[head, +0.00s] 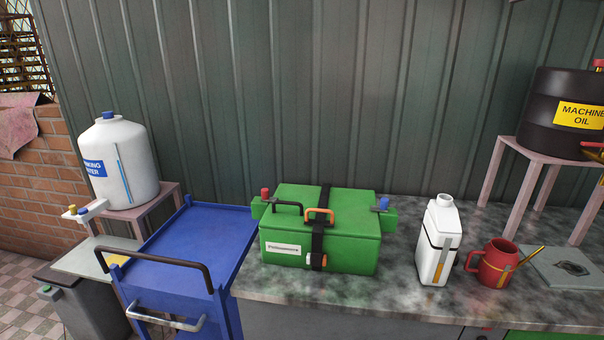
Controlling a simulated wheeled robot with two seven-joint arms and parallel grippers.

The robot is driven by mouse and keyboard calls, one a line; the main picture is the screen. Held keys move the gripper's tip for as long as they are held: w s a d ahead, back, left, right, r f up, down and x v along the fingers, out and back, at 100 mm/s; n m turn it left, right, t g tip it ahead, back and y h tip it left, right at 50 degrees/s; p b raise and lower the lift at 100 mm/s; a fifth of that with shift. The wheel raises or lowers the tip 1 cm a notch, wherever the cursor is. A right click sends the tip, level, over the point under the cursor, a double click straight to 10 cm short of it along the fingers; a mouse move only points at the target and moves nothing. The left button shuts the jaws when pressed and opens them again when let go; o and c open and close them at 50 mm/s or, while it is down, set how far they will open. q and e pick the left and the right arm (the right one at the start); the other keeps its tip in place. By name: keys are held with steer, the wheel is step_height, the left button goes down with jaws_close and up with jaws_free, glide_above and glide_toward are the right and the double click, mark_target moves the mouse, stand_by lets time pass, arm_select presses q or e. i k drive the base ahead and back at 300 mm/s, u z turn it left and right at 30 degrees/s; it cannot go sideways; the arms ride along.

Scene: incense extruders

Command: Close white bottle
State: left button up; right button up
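A white bottle (437,246) stands upright on the dark mottled counter, right of the green box. It has a black band and a grey-and-orange strip on its front. Its round neck at the top shows no cap. A red cap-like piece (265,193) sits on the left ledge of the green box, and a blue one (383,203) sits on the right ledge. I cannot tell whether either fits the bottle. Neither of my grippers is in view.
The green box (350,247) with handles stands left of the bottle. A blue cart (190,243), a white water tank (120,165) and a black oil drum (560,112) are farther out.

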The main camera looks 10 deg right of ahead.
mark_target(440, 234)
steer(key=u, duration=0.6)
steer(key=k, duration=0.15)
steer(key=z, duration=1.75)
